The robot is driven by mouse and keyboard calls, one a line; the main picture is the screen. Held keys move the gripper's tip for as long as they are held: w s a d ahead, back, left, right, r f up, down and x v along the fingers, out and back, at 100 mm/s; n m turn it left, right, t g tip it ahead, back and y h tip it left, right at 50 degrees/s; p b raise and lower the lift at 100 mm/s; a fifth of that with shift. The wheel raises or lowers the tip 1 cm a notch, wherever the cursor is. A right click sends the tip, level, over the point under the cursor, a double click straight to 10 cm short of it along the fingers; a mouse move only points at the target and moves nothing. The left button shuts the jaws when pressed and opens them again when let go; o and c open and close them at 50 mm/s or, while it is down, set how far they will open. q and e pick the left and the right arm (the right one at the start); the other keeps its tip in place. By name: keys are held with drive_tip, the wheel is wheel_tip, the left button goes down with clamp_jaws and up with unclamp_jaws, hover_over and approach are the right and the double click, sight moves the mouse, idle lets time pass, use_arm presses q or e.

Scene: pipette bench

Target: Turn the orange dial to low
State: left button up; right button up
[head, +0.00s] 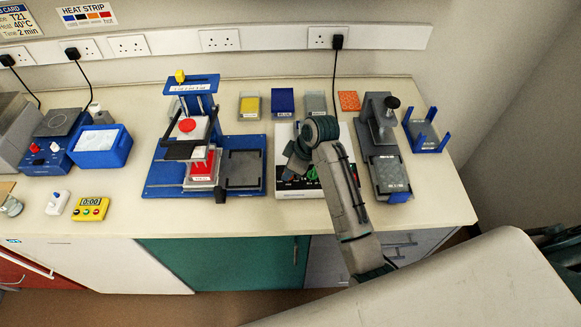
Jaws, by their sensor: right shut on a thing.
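A white panel device (300,193) stands on the bench right of centre, with green and dark round controls on its top. My right arm reaches over it from the lower right. My right gripper (289,168) is down at the left part of the panel, shut on what looks like the orange dial (287,177). Only a small red-orange bit shows by the fingertips; the dial's setting and most of its body are hidden by the gripper and wrist. My left gripper is not in view.
A blue stand (168,173) with a red-topped press is close on the left. A grey press (377,140) stands close on the right. Coloured trays (283,101) line the back. A yellow timer (91,208) is at front left. The front bench strip is mostly clear.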

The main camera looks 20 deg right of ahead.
drive_tip(key=m, duration=0.2)
drive_tip(key=m+t+h, duration=0.1)
drive_tip(key=shift+s+a+m, duration=0.1)
drive_tip(key=shift+a+m, duration=0.1)
drive_tip(key=shift+m, duration=0.2)
drive_tip(key=shift+m+h, duration=0.7)
drive_tip(key=shift+m, duration=1.2)
drive_tip(key=shift+t, duration=0.3)
drive_tip(key=o, duration=1)
drive_tip(key=b+v, duration=0.3)
drive_tip(key=v, duration=0.7)
drive_tip(key=shift+s+a+r, duration=0.1)
drive_tip(key=shift+s+r, duration=0.1)
drive_tip(key=shift+r, duration=0.15)
